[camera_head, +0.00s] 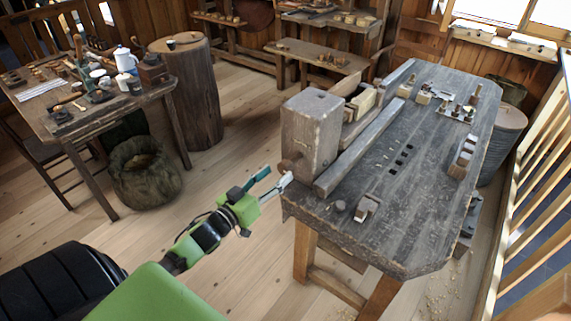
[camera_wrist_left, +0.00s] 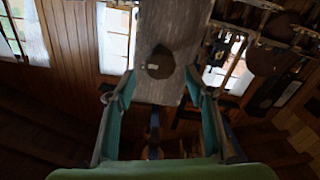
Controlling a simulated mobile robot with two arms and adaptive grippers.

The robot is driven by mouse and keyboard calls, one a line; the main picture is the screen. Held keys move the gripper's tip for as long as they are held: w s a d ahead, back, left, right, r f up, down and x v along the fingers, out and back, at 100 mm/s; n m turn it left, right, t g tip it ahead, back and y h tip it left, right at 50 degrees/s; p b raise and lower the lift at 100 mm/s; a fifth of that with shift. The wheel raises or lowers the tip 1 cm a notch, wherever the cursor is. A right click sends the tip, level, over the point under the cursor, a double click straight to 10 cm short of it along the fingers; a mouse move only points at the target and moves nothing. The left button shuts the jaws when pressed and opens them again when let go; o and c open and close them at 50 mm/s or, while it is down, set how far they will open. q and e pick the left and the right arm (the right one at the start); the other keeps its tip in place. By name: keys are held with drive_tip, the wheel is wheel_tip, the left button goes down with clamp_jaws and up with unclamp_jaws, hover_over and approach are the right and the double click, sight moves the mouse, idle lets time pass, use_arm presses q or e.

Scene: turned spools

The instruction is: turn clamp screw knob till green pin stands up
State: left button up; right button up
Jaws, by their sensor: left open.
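The clamp screw knob (camera_head: 291,166) is a brown round wooden piece on the near left face of a big wooden block (camera_head: 312,128) at the bench's end. In the left wrist view the knob (camera_wrist_left: 160,63) shows end-on, dark, with a small pale mark near its middle. My left gripper (camera_head: 276,177) is open and points at the knob from the front left. In the wrist view its fingertips (camera_wrist_left: 159,72) stand on either side of the knob, and I see no clear contact. I cannot make out a green pin. My right gripper is out of view.
The grey workbench (camera_head: 400,170) carries a long beam, small wooden blocks (camera_head: 367,206) and several turned pieces. A side table (camera_head: 60,130) with jugs, a stump (camera_head: 190,100) and a sack (camera_head: 144,175) stand to the left. The floor between is clear.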

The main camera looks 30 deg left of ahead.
sight(282, 170)
use_arm(q)
drive_tip(key=shift+w+d+p, duration=0.2)
drive_tip(key=shift+w+p, duration=0.1)
drive_tip(key=shift+w, duration=2.45)
drive_tip(key=shift+f, duration=0.1)
drive_tip(key=c, duration=1.1)
